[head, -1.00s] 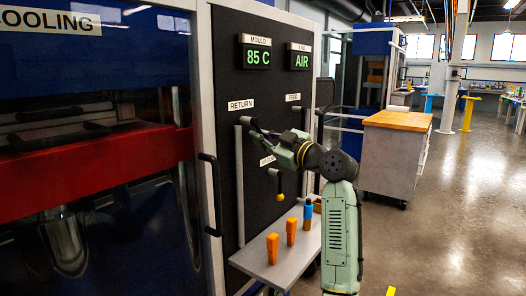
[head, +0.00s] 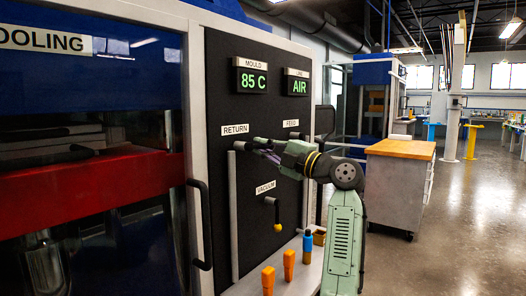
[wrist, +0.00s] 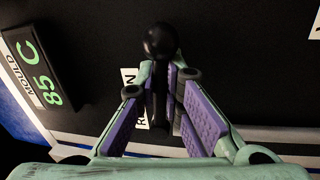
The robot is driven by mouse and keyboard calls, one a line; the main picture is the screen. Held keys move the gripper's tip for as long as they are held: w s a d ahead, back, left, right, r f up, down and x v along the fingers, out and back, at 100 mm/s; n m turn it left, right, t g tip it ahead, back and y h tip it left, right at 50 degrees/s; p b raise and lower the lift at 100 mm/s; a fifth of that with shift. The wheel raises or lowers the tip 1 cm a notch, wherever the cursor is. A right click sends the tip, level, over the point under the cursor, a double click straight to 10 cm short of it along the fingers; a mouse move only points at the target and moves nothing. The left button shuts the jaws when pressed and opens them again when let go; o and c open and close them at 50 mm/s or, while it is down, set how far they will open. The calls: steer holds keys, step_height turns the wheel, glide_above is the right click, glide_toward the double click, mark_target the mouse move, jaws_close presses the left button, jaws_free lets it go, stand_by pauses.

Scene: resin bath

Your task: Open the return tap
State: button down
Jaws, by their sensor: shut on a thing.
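The return tap (head: 239,146) is at the top of a grey vertical pipe (head: 234,215), just under the RETURN label (head: 235,129) on the black panel. In the wrist view its dark handle (wrist: 159,90) ends in a round black knob (wrist: 160,42). My gripper (head: 264,148) reaches in from the right at the tap. In the wrist view the purple-padded fingers of my gripper (wrist: 164,80) stand on both sides of the handle, shut on it, with the knob beyond the fingertips. The valve body and exact handle angle are hard to make out.
The mould display (head: 251,79) reads 85 C and the line display (head: 297,85) reads AIR. A yellow-tipped vacuum lever (head: 277,215) hangs below. A black door handle (head: 201,225) juts out at left.

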steer(key=shift+r+n, duration=0.3)
steer(key=shift+n, duration=0.3)
steer(key=shift+r, duration=0.1)
steer(key=c, duration=1.7)
jaws_free()
steer(key=shift+d, duration=0.1)
steer(key=v, duration=1.2)
steer(key=shift+w+d, duration=0.1)
